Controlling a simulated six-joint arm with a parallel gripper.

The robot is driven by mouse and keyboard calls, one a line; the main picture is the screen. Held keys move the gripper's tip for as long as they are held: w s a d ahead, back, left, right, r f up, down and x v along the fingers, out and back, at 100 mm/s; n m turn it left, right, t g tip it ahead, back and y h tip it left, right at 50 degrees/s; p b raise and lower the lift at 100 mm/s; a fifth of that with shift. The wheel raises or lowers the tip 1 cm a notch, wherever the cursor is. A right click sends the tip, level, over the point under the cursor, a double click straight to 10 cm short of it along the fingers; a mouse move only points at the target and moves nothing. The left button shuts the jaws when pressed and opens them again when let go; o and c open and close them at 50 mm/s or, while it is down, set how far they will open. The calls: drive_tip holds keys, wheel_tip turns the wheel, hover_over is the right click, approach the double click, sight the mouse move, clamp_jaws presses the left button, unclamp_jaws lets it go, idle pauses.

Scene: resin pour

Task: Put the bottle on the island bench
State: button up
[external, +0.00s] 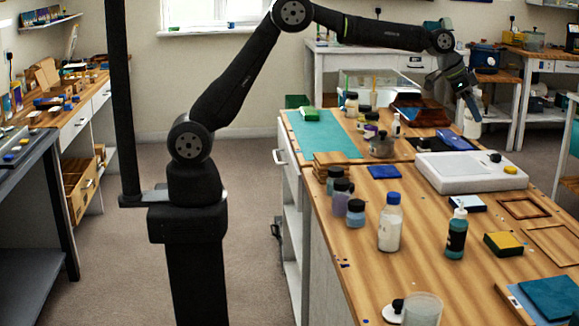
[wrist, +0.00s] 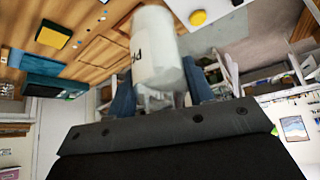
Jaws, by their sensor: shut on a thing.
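My gripper (external: 470,98) is at the far right of the island bench (external: 330,245) in the external view, its fingers pointing down. It is shut on a white bottle (external: 472,124). In the wrist view the bottle (wrist: 156,55) is white with dark lettering, held between the two blue-grey fingers (wrist: 160,98). In the external view the bottle hangs by the bench's far right edge. I cannot tell whether it is over the top or just past it. Another white bottle with a blue cap (external: 389,228) stands upright on the near part of the bench.
A white flat device (external: 465,178) lies on the bench close to the held bottle. A green dropper bottle (external: 457,234), a yellow-topped block (external: 503,244), wooden frames (external: 523,208) and several jars stand around. Bare wood shows mid-bench, between the capped bottle and the device.

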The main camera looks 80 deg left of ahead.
drive_tip(key=s+a+n+y, duration=0.1)
drive_tip(key=s+a+n, duration=0.25)
drive_tip(key=a, duration=1.25)
drive_tip(key=s+a+n+y, duration=0.2)
drive_tip(key=s+a, duration=0.3)
drive_tip(key=a, duration=1.1)
drive_tip(key=s+a+n+y, duration=0.1)
drive_tip(key=s+a+n, duration=0.1)
drive_tip(key=s+a, duration=0.8)
drive_tip(key=s+a+n+y, duration=0.25)
drive_tip(key=s+a, duration=0.55)
drive_tip(key=a, duration=0.5)
drive_tip(key=shift+h, duration=0.55)
drive_tip(key=shift+s+a+f, duration=0.65)
drive_tip(key=shift+a+f, duration=1.05)
drive_tip(key=shift+f, duration=1.05)
drive_tip(key=shift+s+a+f, duration=0.65)
drive_tip(key=shift+a+f, duration=1.1)
drive_tip(key=shift+f, duration=1)
drive_tip(key=shift+s+a+f, duration=0.65)
drive_tip(key=shift+a+f, duration=1.05)
drive_tip(key=shift+f, duration=1.05)
drive_tip(key=shift+f, duration=0.15)
